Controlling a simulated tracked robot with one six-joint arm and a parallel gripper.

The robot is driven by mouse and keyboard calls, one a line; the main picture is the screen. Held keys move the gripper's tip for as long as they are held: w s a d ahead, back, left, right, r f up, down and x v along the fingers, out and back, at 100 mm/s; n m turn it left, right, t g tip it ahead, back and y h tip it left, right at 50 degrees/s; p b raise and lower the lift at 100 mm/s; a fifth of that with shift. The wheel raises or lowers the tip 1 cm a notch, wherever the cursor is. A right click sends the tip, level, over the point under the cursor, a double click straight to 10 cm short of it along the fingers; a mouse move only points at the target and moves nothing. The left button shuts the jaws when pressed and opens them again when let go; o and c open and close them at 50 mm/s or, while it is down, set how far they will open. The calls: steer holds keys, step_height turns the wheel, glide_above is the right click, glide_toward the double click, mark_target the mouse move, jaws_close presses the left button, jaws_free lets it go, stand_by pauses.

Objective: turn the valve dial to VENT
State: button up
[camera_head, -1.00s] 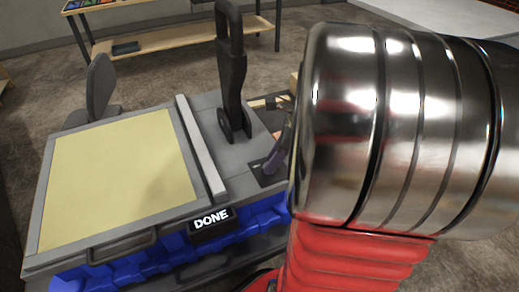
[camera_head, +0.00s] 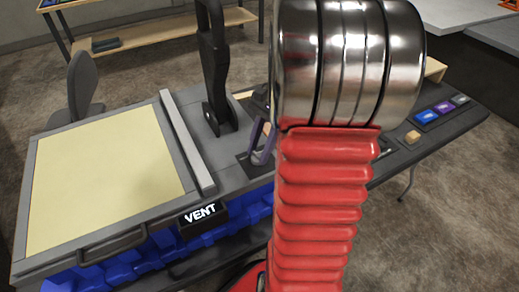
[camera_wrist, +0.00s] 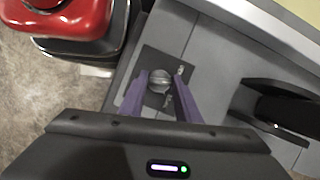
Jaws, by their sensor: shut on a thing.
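The valve dial (camera_wrist: 160,80) is a small round grey knob on a dark square plate on the grey console, seen in the wrist view. My gripper (camera_wrist: 161,84) has a purple finger on each side of the dial and is shut on it. In the head view, the purple fingers of my gripper (camera_head: 262,143) reach down to the plate, and the dial itself is hidden there. A small black display (camera_head: 202,217) on the console's front reads VENT in white letters.
A tall black lever (camera_head: 213,70) stands on the console just left of my gripper. A pale yellow panel (camera_head: 105,180) with a front handle lies further left.

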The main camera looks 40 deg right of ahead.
steer(key=n, duration=0.2)
steer(key=n+g, duration=0.1)
steer(key=n, duration=0.1)
steer(key=n+g, duration=0.1)
steer(key=n, duration=0.1)
steer(key=shift+w+h, duration=0.25)
steer(key=shift+h, duration=0.15)
steer(key=o, duration=1)
steer(key=shift+o, duration=0.2)
steer(key=shift+r, duration=0.1)
steer(key=v, duration=1.3)
steer(key=shift+w+r, duration=0.2)
steer(key=shift+w, duration=0.1)
steer(key=shift+s+d, duration=0.1)
steer(key=shift+d, duration=0.05)
